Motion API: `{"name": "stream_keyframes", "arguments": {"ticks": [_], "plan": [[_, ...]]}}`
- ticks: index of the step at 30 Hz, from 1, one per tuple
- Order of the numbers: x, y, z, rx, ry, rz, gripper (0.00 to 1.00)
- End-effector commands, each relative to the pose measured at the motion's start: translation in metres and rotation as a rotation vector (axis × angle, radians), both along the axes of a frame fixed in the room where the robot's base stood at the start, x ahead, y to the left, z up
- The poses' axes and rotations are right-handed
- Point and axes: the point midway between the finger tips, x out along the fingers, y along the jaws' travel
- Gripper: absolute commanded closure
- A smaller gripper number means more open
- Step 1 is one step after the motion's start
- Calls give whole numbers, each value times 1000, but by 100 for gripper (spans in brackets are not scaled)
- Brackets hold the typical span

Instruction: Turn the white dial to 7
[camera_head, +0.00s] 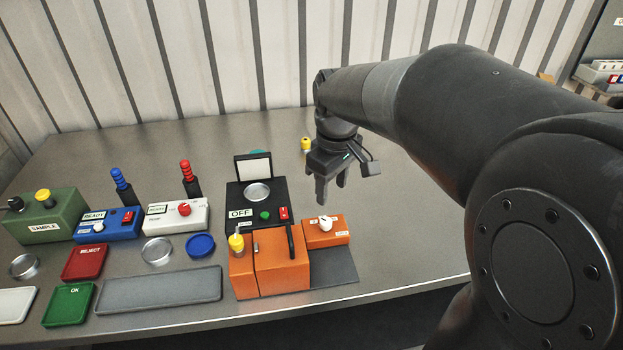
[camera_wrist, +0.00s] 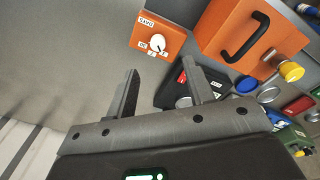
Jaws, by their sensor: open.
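A white dial (camera_head: 325,223) sits on top of a small orange box (camera_head: 322,236) at the right end of the row of devices. The dial (camera_wrist: 158,42) also shows in the wrist view on the orange box (camera_wrist: 143,29), with small labels around it too small to read surely. My gripper (camera_head: 332,190) is open and empty, pointing down above the table behind the orange box. In the wrist view the fingers (camera_wrist: 160,68) are spread apart, with the dial beyond their tips. Nothing is touching the dial.
A larger orange box with a black handle (camera_head: 291,242) and a yellow-topped piece (camera_head: 236,242) stand left of the dial box. A black device marked OFF (camera_head: 256,205) is behind them. A yellow-topped object (camera_head: 306,145) stands behind my gripper. The table to the right is clear.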

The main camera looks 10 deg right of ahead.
Motion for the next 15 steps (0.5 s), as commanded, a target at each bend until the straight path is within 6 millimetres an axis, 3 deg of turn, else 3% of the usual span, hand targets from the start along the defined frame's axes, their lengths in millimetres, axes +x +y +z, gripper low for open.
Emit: {"name": "stream_keyframes", "arguments": {"ticks": [6,11,15], "plan": [[24,2,-15,-3,63,99,52],[26,3,-24,-3,71,113,52],[25,2,-46,-4,75,112,52]]}}
